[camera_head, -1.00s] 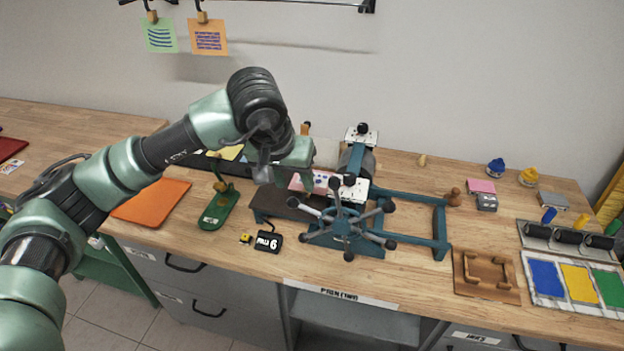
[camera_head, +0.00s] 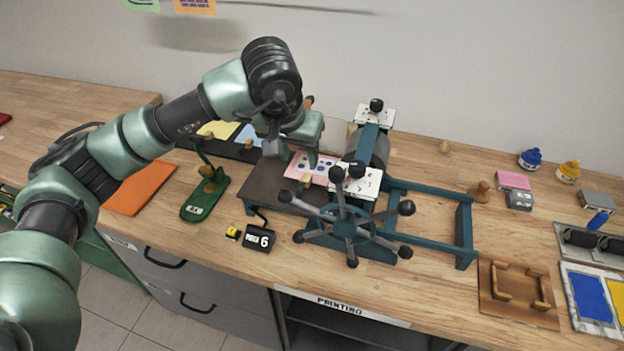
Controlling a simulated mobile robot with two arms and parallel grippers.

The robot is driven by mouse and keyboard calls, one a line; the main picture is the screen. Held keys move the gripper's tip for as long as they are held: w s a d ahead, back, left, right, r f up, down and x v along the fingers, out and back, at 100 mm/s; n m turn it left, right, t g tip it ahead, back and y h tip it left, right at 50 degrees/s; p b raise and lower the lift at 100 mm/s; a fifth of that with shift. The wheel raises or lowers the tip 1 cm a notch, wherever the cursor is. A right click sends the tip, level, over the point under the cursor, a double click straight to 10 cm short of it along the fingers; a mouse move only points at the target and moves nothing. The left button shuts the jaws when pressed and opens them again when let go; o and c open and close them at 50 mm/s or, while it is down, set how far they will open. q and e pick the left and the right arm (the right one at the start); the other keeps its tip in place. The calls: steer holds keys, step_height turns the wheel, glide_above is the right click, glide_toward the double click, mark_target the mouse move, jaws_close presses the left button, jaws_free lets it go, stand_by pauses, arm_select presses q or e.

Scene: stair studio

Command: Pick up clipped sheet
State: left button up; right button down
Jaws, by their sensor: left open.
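A pink sheet with dark blue-purple dots (camera_head: 318,163) lies on the dark bed of the teal press (camera_head: 365,235). A small tan piece, perhaps a clip, shows at its front edge. My left gripper (camera_head: 293,152) points down over the sheet's left part, open, its fingers apart. The gripper hides part of the sheet; I cannot tell whether the fingertips touch it. Two more sheets, one green (camera_head: 142,4) and one orange (camera_head: 195,5), hang at the top edge, mostly cut off. My right gripper is out of view.
The press's spoked wheel (camera_head: 347,218) stands right of the sheet. A wooden holder (camera_head: 518,290) lies right. Bare bench lies between press and holder.

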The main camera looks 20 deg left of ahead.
mark_target(306, 178)
arm_select(q)
steer(key=shift+w+f+b, duration=0.1)
steer(key=shift+f+b, duration=0.3)
steer(key=shift+f, duration=0.45)
steer(key=shift+w+f, duration=0.1)
steer(key=shift+f, duration=0.05)
steer(key=p+x, duration=0.3)
steer(key=x, duration=0.3)
steer(key=shift+d+f, duration=0.15)
steer(key=shift+f, duration=0.25)
steer(key=shift+w+f, duration=0.2)
steer(key=shift+f, duration=0.15)
jaws_close()
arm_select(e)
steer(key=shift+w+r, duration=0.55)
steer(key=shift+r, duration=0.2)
